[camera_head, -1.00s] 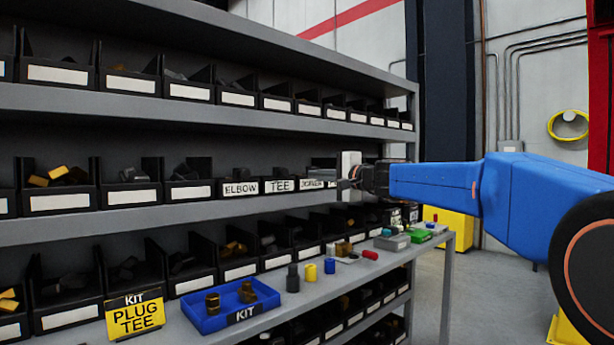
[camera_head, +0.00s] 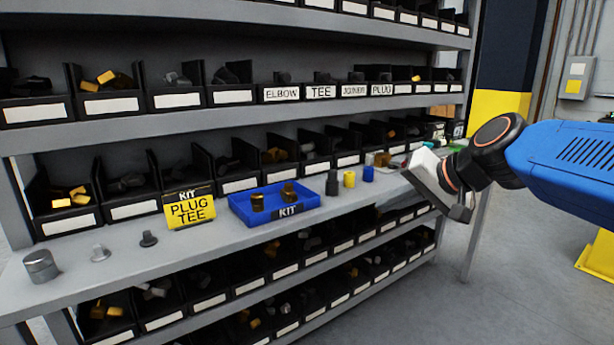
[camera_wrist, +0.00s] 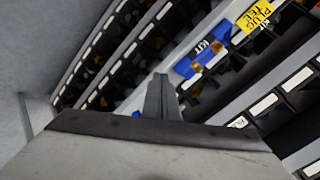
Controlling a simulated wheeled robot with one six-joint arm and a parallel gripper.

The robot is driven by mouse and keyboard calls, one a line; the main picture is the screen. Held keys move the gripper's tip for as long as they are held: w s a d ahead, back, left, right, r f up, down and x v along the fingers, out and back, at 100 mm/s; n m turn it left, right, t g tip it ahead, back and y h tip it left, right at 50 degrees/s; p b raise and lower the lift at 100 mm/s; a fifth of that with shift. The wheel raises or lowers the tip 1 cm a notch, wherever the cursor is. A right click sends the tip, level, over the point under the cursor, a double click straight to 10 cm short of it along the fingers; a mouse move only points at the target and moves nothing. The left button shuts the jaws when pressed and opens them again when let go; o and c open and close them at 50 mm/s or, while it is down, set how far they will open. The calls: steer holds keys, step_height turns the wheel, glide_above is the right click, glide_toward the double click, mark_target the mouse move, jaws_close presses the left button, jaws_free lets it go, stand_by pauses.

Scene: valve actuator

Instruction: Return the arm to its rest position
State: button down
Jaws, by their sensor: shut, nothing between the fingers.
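My blue arm (camera_head: 565,155) reaches in from the right in the head view. My gripper (camera_head: 462,212) points down at the right end of the shelving, in front of the work shelf. In the wrist view the gripper fingers (camera_wrist: 161,98) are together with nothing between them. The blue kit tray (camera_head: 240,212) sits on the work shelf with two brass-coloured parts in it. It also shows in the wrist view (camera_wrist: 184,68), beside the yellow sign.
A yellow "KIT PLUG TEE" sign (camera_head: 190,210) stands left of the tray. Small fittings, including a yellow cylinder (camera_head: 349,179), stand to its right. Bins labelled ELBOW, TEE, JOINER and PLUG line the shelf above. Open floor (camera_head: 530,270) lies on the right.

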steer(key=s+d+f+n+g+h, duration=0.1)
steer(key=s+d+f, duration=0.4)
steer(key=s+f, duration=0.5)
steer(key=s+d+f+n+g+h, duration=0.2)
steer(key=s+d+f+h, duration=0.3)
steer(key=s+f, duration=0.5)
steer(key=shift+s+d+n+g, duration=0.3)
steer(key=shift+s+d+n, duration=0.1)
steer(key=shift+s+d, duration=0.25)
steer(key=shift+f, duration=0.1)
